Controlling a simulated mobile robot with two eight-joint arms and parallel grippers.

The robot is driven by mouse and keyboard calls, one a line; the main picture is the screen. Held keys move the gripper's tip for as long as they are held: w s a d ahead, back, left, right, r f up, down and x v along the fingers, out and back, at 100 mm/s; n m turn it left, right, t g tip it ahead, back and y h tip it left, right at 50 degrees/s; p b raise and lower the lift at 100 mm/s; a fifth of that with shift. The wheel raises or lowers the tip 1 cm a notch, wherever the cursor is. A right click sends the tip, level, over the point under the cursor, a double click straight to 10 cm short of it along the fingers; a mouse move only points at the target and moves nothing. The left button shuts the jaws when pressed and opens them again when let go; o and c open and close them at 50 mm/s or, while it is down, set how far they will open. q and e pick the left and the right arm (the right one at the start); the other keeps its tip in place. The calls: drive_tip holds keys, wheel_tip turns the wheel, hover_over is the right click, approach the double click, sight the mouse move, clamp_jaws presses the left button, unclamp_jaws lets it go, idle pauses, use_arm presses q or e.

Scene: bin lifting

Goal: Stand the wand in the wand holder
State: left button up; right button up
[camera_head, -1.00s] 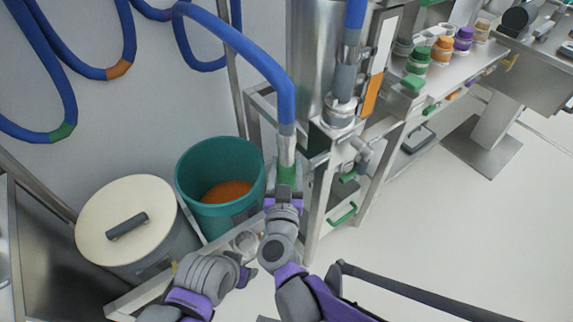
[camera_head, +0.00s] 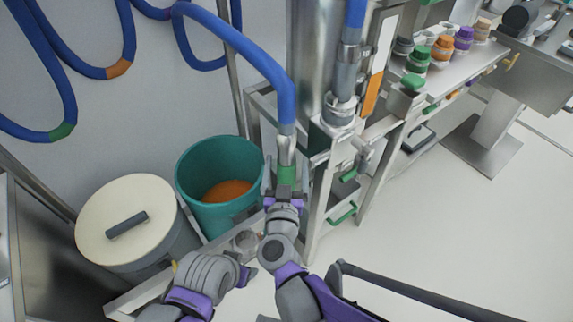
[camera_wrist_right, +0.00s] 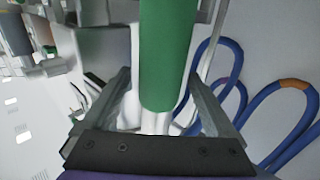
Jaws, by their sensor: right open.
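The wand is a metal tube with a green grip (camera_head: 286,174), hanging upright from the end of a thick blue hose (camera_head: 250,52) beside the steel rack. My right gripper (camera_head: 284,190) is open, with its fingers on either side of the green grip. In the right wrist view the green grip (camera_wrist_right: 168,60) stands between the spread fingers, with gaps at both sides. A pale fitting shows behind it there; I cannot tell whether this is the wand holder or whether the wand sits in it. My left gripper (camera_head: 248,275) is low, left of the right wrist; its jaws are unclear.
A teal bin (camera_head: 205,165) with orange contents stands left of the rack. A grey bin with a cream lid (camera_head: 125,215) is farther left. The steel rack (camera_head: 318,205) stands close on the right. Jars (camera_head: 440,47) line a shelf at upper right. Floor at right is clear.

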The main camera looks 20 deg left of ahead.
drive_tip(key=shift+s, duration=0.1)
drive_tip(key=p+v, duration=0.1)
drive_tip(key=v, duration=0.9)
drive_tip(key=shift+s, duration=0.3)
drive_tip(key=shift+d, duration=0.1)
